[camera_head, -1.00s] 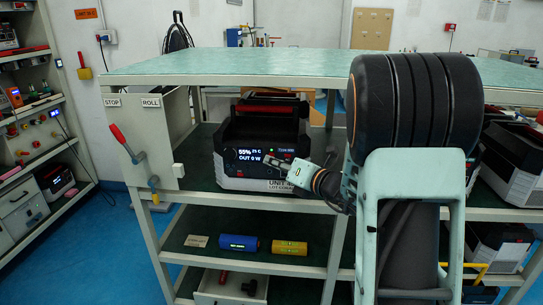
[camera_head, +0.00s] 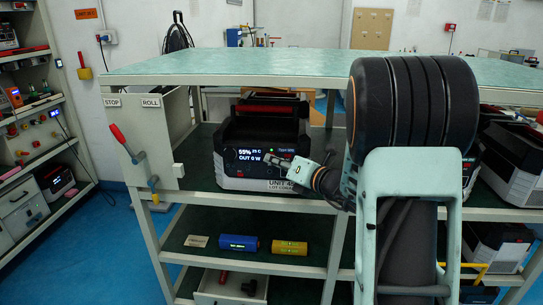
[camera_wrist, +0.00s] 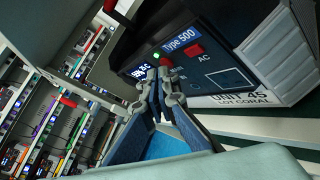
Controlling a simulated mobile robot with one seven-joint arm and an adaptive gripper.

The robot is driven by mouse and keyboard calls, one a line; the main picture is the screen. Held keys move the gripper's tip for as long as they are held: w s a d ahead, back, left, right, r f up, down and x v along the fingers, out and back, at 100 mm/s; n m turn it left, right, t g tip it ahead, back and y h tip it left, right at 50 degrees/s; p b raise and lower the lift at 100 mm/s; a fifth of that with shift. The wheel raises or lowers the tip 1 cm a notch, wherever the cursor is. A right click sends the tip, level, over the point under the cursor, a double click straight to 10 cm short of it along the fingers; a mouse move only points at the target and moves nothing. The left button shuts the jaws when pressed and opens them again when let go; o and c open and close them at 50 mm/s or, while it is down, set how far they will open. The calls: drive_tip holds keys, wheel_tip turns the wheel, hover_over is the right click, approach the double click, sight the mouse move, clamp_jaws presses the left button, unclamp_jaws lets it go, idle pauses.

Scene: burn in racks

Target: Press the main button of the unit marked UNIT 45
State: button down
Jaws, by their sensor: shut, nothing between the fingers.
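The unit marked UNIT 45 (camera_head: 232,168) is a black and pale-grey box on the rack's upper shelf, with a lit display (camera_head: 247,155) reading 55% and OUT 0 W. The front panel (camera_wrist: 222,80) has a red button (camera_wrist: 195,50) beside the AC mark and a small green light (camera_wrist: 157,56). My gripper (camera_wrist: 159,76) is shut and empty, its tips close to the panel below the green light, over another small red part (camera_wrist: 166,61). I cannot tell if they touch.
A green tabletop (camera_head: 230,60) lies above the unit. A red-handled lever (camera_head: 125,143) is at the rack's left post. Blue (camera_head: 237,242) and yellow (camera_head: 289,247) cylinders lie on the shelf below. More units (camera_head: 512,165) stand to the right.

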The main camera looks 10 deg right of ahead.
drive_tip(key=shift+w, duration=0.15)
drive_tip(key=shift+s, duration=0.2)
drive_tip(key=shift+s+a, duration=0.15)
drive_tip(key=shift+s, duration=0.3)
drive_tip(key=shift+s+a+b, duration=0.15)
drive_tip(key=shift+s+a, duration=0.15)
drive_tip(key=shift+s, duration=0.65)
drive_tip(key=shift+s+a+b, duration=0.15)
drive_tip(key=shift+s+a, duration=0.15)
drive_tip(key=shift+s, duration=0.65)
drive_tip(key=shift+s+a+b, duration=0.15)
drive_tip(key=shift+s+a, duration=0.15)
drive_tip(key=shift+s, duration=0.65)
drive_tip(key=s+a, duration=0.2)
drive_tip(key=s, duration=0.5)
drive_tip(key=shift+s+a, duration=0.25)
drive_tip(key=shift+s, duration=0.05)
